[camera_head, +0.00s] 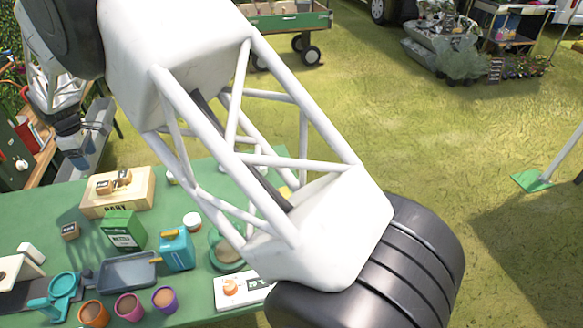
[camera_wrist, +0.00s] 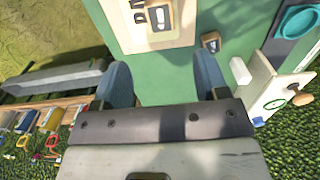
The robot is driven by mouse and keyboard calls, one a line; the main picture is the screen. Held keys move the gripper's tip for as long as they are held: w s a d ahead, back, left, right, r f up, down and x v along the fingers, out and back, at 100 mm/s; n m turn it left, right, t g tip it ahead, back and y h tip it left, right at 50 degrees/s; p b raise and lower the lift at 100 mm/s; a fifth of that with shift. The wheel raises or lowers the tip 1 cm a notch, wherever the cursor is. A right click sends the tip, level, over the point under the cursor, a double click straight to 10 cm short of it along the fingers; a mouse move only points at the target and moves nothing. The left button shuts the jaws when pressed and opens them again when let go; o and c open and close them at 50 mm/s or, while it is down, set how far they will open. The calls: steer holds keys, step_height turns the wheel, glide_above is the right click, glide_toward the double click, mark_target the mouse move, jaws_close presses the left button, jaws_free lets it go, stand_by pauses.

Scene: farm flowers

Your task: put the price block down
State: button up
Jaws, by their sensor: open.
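Small wooden blocks with dark labels look like price blocks; I cannot tell which one the task means. Two of them, a nearer block (camera_head: 104,187) and a farther block (camera_head: 123,177), sit on a pale wooden box (camera_head: 118,203) on the green table. Another block (camera_head: 70,231) stands on the table left of the box; it also shows in the wrist view (camera_wrist: 210,42). My gripper (camera_wrist: 161,68) is open and empty in the wrist view, its blue fingers apart beside the box, with a labelled block (camera_wrist: 160,17) on the box ahead. In the head view my gripper (camera_head: 76,160) is behind the box at left.
The table holds a green carton (camera_head: 123,231), a blue watering can (camera_head: 177,250), a grey tray (camera_head: 126,271) and several small pots (camera_head: 129,306). A grey trough (camera_head: 98,131) and shelving are close to my gripper. My arm covers the table's right part.

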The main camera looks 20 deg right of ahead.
steer(key=s+d+r+m, duration=0.35)
steer(key=d+r, duration=0.25)
steer(key=d, duration=0.6)
steer(key=s+d+r+m+t, duration=0.15)
steer(key=s+d+r, duration=0.4)
steer(key=d, duration=0.65)
steer(key=s+d+r+m, duration=0.35)
steer(key=d+r, duration=0.25)
steer(key=d, duration=0.6)
steer(key=s+d+r+m, duration=0.2)
steer(key=s+d+m, duration=0.3)
steer(key=s+d, duration=0.9)
steer(key=s+d+f+m, duration=0.2)
steer(key=s+d, duration=0.2)
steer(key=s, duration=0.4)
steer(key=s+d+f+m+t, duration=0.1)
steer(key=s+d, duration=0.3)
steer(key=s, duration=0.4)
steer(key=shift+s+f+m, duration=0.2)
steer(key=shift+f+m, duration=0.6)
steer(key=shift+m, duration=0.05)
steer(key=shift+d, duration=0.1)
stand_by(0.4)
